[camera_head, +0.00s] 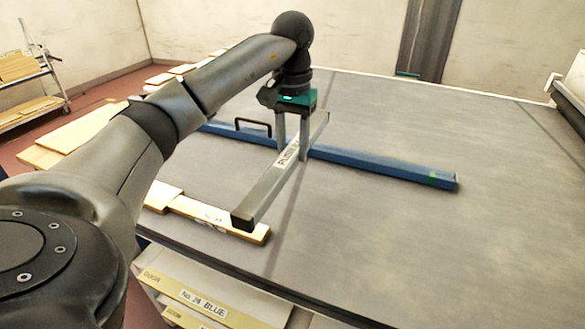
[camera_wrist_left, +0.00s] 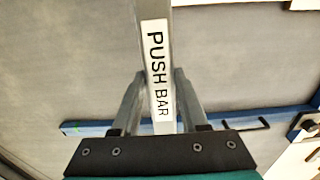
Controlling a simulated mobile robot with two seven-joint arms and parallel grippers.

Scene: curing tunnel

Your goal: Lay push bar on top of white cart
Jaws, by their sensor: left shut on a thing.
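The push bar (camera_head: 262,190) is a straight grey bar with dark ends and a white label reading "PUSH BAR". My left gripper (camera_head: 292,150) is shut on it near the label and holds it over the grey tabletop, crossing above a blue bar. In the left wrist view the push bar (camera_wrist_left: 157,60) runs between the two fingers of my left gripper (camera_wrist_left: 152,85). A pale wheeled cart (camera_head: 57,78) with boards on its shelves stands at the far left in the head view; I cannot tell whether it is the white cart. My right gripper is not in view.
The blue bar (camera_head: 380,165) with a black handle (camera_head: 253,123) lies on the grey tabletop (camera_head: 420,240). Wooden boards (camera_head: 218,217) lie along the left side. A label reading "No. 26 BLUE" (camera_head: 203,302) is below the near edge. The tabletop's right part is clear.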

